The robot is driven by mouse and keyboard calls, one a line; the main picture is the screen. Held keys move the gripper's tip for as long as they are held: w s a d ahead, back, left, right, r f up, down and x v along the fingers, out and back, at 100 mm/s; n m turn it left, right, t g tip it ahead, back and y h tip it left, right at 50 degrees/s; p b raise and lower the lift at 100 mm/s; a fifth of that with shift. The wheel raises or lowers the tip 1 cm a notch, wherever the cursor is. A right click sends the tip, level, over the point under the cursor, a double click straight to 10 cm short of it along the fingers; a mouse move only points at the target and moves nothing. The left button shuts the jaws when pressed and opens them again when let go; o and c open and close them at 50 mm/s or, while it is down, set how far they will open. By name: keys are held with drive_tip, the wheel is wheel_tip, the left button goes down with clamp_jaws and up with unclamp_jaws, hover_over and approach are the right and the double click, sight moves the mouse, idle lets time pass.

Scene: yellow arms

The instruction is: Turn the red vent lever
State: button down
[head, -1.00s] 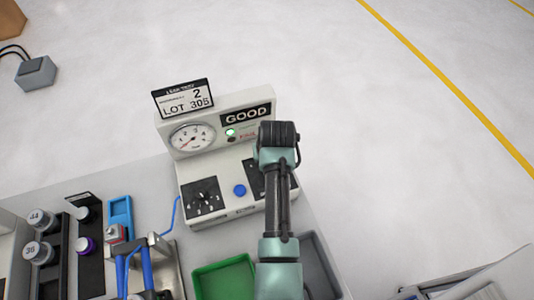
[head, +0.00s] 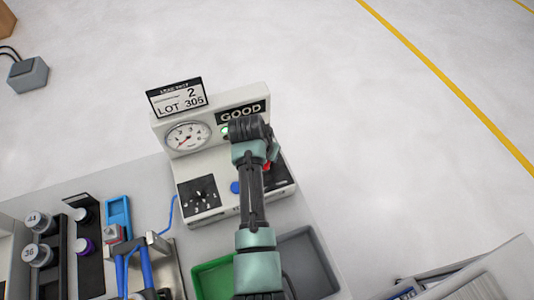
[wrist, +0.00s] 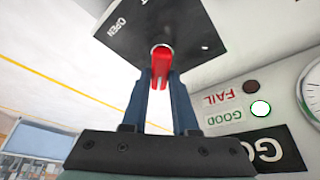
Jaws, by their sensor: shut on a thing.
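The red vent lever (wrist: 160,60) stands out from a black plate (wrist: 150,30) marked OPEN in the wrist view. The two blue fingers of my gripper (wrist: 160,76) sit on either side of the lever and are shut on it. In the head view a small bit of red lever (head: 267,168) shows beside my arm, in front of the black plate (head: 282,176) on the right of the pale test box (head: 222,165). My wrist and hand cover most of the lever and plate there, so the lever's exact angle is hard to tell.
The box carries a pressure gauge (head: 188,138), a GOOD sign (head: 241,113), a lit lamp (wrist: 260,108), a black dial (head: 199,194) and a blue button (head: 235,187). A green tray (head: 213,280) and a grey tray (head: 306,262) lie in front. Bottles and a blue-handled tool stand at left.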

idle(0.4)
drive_tip(key=c, duration=0.7)
unclamp_jaws()
drive_tip(key=b+v, duration=0.1)
drive_tip(key=v, duration=1.2)
